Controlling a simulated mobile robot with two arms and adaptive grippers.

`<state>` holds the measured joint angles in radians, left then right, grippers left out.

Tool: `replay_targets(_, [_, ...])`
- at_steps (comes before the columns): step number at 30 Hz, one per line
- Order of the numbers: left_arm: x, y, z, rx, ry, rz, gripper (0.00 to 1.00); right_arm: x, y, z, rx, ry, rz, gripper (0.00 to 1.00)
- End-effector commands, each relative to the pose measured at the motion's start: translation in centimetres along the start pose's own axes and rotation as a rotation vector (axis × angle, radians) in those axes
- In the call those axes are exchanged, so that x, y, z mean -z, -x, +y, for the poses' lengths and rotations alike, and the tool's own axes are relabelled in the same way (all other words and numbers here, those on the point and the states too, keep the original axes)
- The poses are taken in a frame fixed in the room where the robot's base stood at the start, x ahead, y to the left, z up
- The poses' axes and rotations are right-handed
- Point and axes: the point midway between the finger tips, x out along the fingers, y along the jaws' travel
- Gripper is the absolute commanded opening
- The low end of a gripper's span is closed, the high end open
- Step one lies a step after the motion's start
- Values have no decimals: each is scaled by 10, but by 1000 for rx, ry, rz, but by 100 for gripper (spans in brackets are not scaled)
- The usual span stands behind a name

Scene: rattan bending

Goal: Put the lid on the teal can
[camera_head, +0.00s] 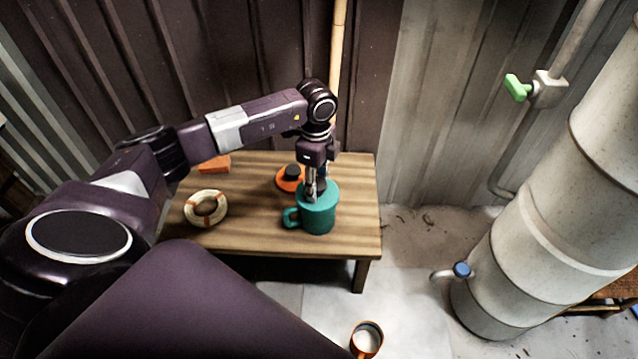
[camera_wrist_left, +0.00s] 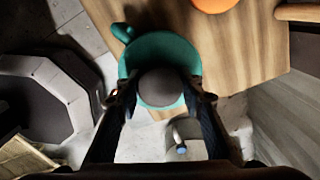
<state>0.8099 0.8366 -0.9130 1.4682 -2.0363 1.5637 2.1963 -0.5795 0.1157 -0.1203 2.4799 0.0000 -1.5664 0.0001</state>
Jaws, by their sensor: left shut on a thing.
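The teal can (camera_head: 318,217) stands upright near the right front of the wooden table, its handle pointing left. It also shows in the left wrist view (camera_wrist_left: 140,50). My left gripper (camera_head: 313,192) points down over the can's top. It is shut on the dark grey round knob (camera_wrist_left: 161,83) of a lid, with a finger on each side. The lid's disc looks teal and lines up with the can's top. I cannot tell whether it rests fully on the rim. My right gripper is not in view.
An orange lid with a black knob (camera_head: 288,183) lies just behind the can on the table (camera_head: 250,225). A cream and orange ring (camera_head: 205,208) and an orange block (camera_head: 214,164) lie left. An orange cup (camera_head: 366,340) is at the bottom. A metal wall stands behind.

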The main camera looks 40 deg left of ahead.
Motion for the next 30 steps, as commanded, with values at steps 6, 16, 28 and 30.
replay_targets(6, [0, -3, 0, 0, 0, 0, 0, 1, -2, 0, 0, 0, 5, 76])
replay_targets(16, [0, -7, 0, 0, 0, 0, 0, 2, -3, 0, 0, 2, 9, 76])
replay_targets(28, [0, -7, 0, 0, 0, 0, 52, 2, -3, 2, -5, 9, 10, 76])
replay_targets(30, [0, -7, 0, 0, 0, 0, 56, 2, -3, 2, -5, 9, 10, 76])
